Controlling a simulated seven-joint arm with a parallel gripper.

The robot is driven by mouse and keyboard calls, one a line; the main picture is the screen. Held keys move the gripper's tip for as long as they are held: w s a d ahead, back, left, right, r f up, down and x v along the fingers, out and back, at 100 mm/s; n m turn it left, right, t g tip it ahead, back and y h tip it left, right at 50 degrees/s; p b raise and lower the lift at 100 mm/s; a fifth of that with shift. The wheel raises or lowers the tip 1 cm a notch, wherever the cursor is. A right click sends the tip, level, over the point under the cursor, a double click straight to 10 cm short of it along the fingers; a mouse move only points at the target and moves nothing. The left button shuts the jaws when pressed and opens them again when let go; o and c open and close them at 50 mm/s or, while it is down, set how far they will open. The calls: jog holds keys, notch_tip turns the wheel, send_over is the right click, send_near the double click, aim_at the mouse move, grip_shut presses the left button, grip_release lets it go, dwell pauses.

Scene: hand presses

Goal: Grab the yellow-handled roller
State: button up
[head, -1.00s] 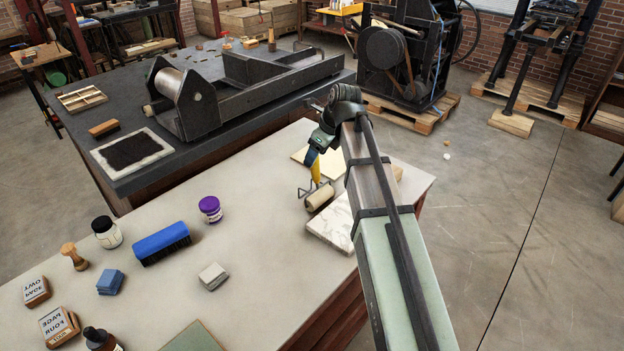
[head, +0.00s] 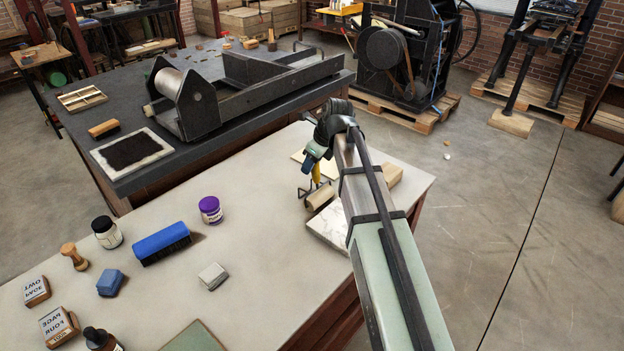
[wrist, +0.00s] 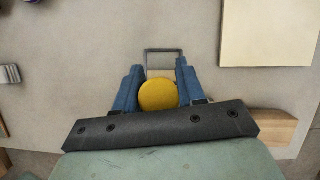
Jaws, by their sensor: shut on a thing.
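The yellow-handled roller shows in the head view as a short strip of yellow handle (head: 316,174) above a tan roller cylinder (head: 320,194) with a wire frame. In the wrist view the round end of its yellow handle (wrist: 158,95) sits between the two blue fingers. My gripper (head: 315,160) is shut on the handle, with the fingers on either side of it (wrist: 158,90). The roller is upright, handle up, at the far right part of the pale table. My arm hides part of it. I cannot tell whether the cylinder touches the table.
A marbled slab (head: 330,226) lies close beside the roller, partly under my arm. A wooden block (head: 391,175) and a pale sheet (wrist: 268,33) are nearby. A blue brush (head: 161,243) and a purple-lidded jar (head: 210,209) stand to the left.

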grip_shut()
